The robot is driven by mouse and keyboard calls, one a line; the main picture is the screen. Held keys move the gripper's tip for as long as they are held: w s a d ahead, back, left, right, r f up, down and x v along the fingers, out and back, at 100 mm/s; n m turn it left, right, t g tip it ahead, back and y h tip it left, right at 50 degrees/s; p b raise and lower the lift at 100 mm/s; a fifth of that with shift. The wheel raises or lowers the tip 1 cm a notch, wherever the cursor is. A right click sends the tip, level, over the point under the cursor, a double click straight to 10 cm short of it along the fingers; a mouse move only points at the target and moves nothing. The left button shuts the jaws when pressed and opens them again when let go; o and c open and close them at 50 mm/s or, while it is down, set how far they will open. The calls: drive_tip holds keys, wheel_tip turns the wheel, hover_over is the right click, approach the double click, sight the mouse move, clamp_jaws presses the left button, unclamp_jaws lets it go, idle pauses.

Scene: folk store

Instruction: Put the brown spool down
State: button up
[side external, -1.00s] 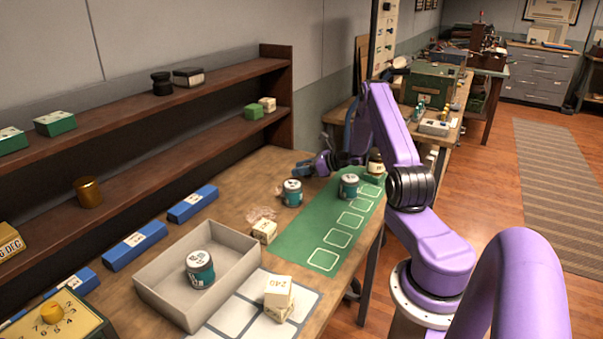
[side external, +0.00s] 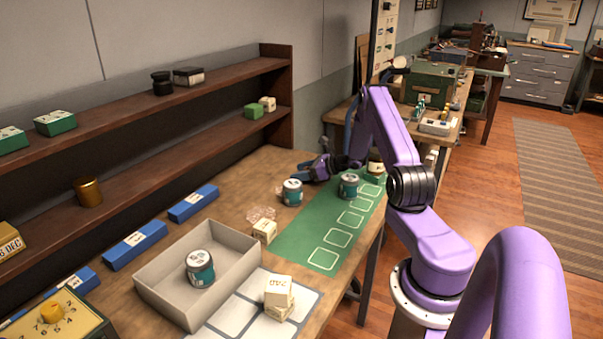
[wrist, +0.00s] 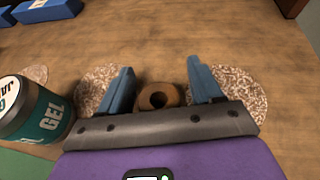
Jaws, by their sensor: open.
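The brown spool (wrist: 160,97) stands in the wrist view between the two blue fingers of my gripper (wrist: 158,88), close to the palm. Its round top with a dark centre hole faces the camera. The fingers are spread, with a visible gap on each side of the spool. Its lower part is hidden by the gripper body, so what is directly under it cannot be told. In the side view my gripper (side external: 315,167) is low over the far end of the wooden table; the spool cannot be made out there.
Speckled round mats lie left (wrist: 98,88) and right (wrist: 241,93) of the spool. A teal-labelled GEL jar (wrist: 32,112) stands close by on the left. Another jar (side external: 348,186) stands on the green mat (side external: 300,238). Bare wood lies ahead of the fingers.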

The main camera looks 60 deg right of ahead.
sight(306, 168)
drive_tip(key=v, duration=0.3)
drive_tip(key=shift+r, duration=0.45)
wheel_tip(306, 168, up, 5)
drive_tip(key=w+a+r+n+g+y, duration=0.25)
drive_tip(key=a+n, duration=0.25)
drive_tip(key=a, duration=0.5)
drive_tip(key=w+a+r+n+g+y, duration=0.1)
drive_tip(key=a+r+n+g+y, duration=0.2)
drive_tip(key=a, duration=0.6)
drive_tip(key=s+a+r+n+g+y, duration=0.1)
drive_tip(key=s+a+n+g, duration=0.25)
drive_tip(key=a+n, duration=0.4)
drive_tip(key=s+a+r+n+g, duration=0.1)
drive_tip(key=s+a+n+g, duration=0.25)
drive_tip(key=a, duration=0.75)
drive_tip(key=s+a+r+n+g+h, duration=0.1)
drive_tip(key=s+a+n+g+h, duration=0.1)
drive_tip(key=s+a+n, duration=0.35)
drive_tip(key=s+a+r+n+g+h, duration=0.1)
drive_tip(key=s+a+n+g+h, duration=0.15)
drive_tip(key=s+n, duration=0.6)
drive_tip(key=s+d+r+n+t+h, duration=0.1)
drive_tip(key=s+n+t+h, duration=0.2)
drive_tip(key=s+n, duration=1)
drive_tip(key=shift+s+r+t+h, duration=0.25)
drive_tip(key=shift+t+h, duration=0.15)
drive_tip(key=shift+h, duration=0.1)
